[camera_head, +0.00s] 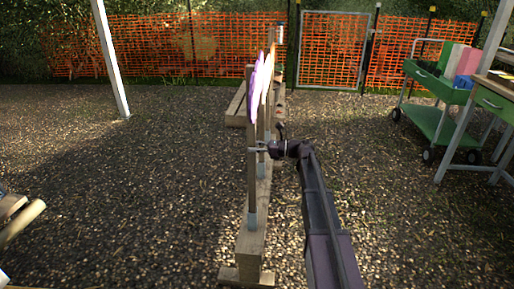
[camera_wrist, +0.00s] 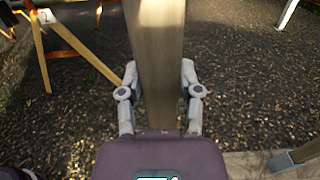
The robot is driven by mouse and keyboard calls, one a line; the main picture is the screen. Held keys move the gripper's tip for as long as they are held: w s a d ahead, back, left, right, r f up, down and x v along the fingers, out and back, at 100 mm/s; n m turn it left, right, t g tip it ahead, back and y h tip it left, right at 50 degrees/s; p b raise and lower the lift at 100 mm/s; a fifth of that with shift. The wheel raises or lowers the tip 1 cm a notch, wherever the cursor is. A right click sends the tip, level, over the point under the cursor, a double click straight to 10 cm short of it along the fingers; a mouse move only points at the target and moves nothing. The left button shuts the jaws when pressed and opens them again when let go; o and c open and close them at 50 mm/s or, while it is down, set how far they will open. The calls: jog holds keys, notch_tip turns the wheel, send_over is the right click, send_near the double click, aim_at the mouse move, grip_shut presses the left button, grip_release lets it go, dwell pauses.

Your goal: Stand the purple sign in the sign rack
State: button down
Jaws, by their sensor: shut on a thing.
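The purple sign (camera_head: 256,90) is seen almost edge-on at the top of an upright wooden post (camera_head: 252,185). The post's lower end meets a grey collar (camera_head: 252,220) on the wooden sign rack (camera_head: 250,245); I cannot tell how deep it sits. My gripper (camera_head: 260,149) is shut around the middle of the post from the right. In the wrist view the post (camera_wrist: 160,50) stands between my gripper's two fingers (camera_wrist: 160,85). The rack also shows at the lower right of the wrist view (camera_wrist: 262,162). Its foot end is hidden there.
Other signs (camera_head: 268,75) stand behind along the same rack, close in line. A green cart (camera_head: 445,115) and a table (camera_head: 495,100) stand at the right. A white post (camera_head: 110,60) stands at the left. Open gravel lies on both sides of the rack.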

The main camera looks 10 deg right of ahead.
aim_at(254, 164)
jog(key=shift+f+b, duration=2.1)
jog(key=shift+f, duration=0.05)
dwell(0.5)
jog(key=shift+f+b, duration=1.9)
dwell(0.5)
jog(key=shift+c, duration=1.1)
grip_release()
